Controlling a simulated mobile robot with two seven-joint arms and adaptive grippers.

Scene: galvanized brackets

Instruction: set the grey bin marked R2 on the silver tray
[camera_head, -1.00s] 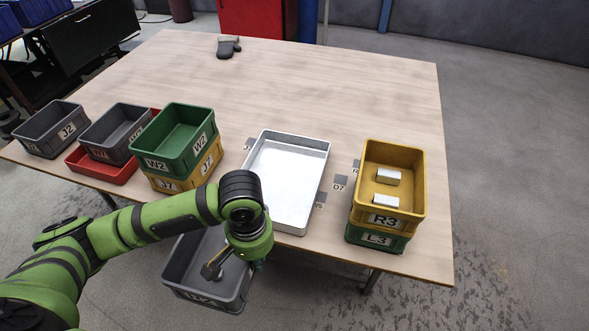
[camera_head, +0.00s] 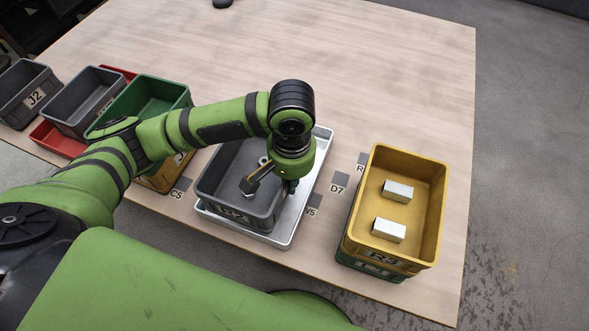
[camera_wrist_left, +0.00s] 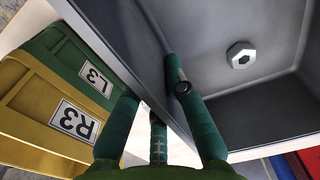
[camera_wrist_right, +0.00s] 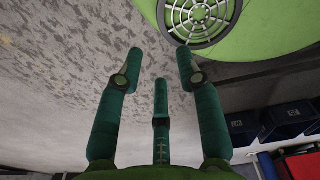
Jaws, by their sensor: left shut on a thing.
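The grey bin marked R2 (camera_head: 213,180) is over the silver tray (camera_head: 325,150), covering most of it. Its front label is partly readable. I cannot tell whether it rests on the tray or hangs just above it. My left gripper (camera_head: 284,186) is shut on the bin's right wall; the left wrist view shows its fingers (camera_wrist_left: 152,88) on both sides of that wall. A hex nut (camera_wrist_left: 241,55) lies on the bin's floor. My right gripper (camera_wrist_right: 158,66) shows only in the right wrist view, with its fingers apart and nothing between them.
A yellow bin marked R3 (camera_head: 432,190) with two metal blocks stands on a green bin (camera_head: 368,268) to the right. Table marks D7 and V5 lie beside the tray.

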